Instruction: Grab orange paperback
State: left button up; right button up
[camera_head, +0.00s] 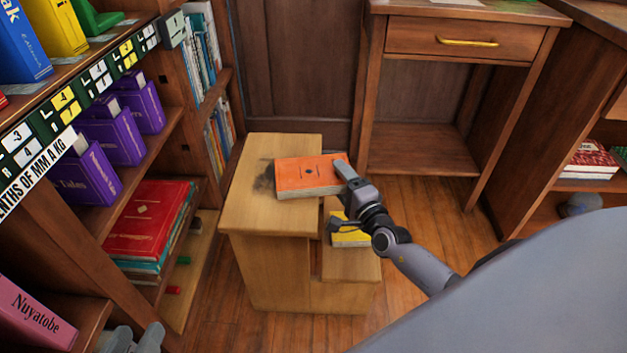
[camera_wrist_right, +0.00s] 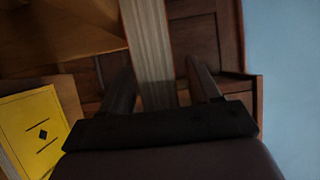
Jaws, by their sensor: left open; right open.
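The orange paperback (camera_head: 305,178) lies flat on the top step of a wooden step stool, its right end sticking out past the step's edge. My right gripper (camera_head: 341,197) is at that end, one finger over the cover and the other lower down. In the right wrist view the pale page edge of the paperback (camera_wrist_right: 149,45) stands between the two fingers of the right gripper (camera_wrist_right: 158,85). The fingers are open, with gaps seen beside the book. My left gripper (camera_head: 133,340) shows only in part at the bottom left, away from the paperback.
The step stool (camera_head: 265,248) has a lower step with a yellow book (camera_head: 350,238), also in the wrist view (camera_wrist_right: 35,130). A bookcase (camera_head: 150,165) with purple and red books stands left. A desk with a drawer (camera_head: 455,40) is behind. Floor is clear right of the stool.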

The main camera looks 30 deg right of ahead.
jog(key=shift+w, duration=0.5)
grip_shut()
jog(key=shift+r, duration=0.1)
jog(key=shift+r, duration=0.15)
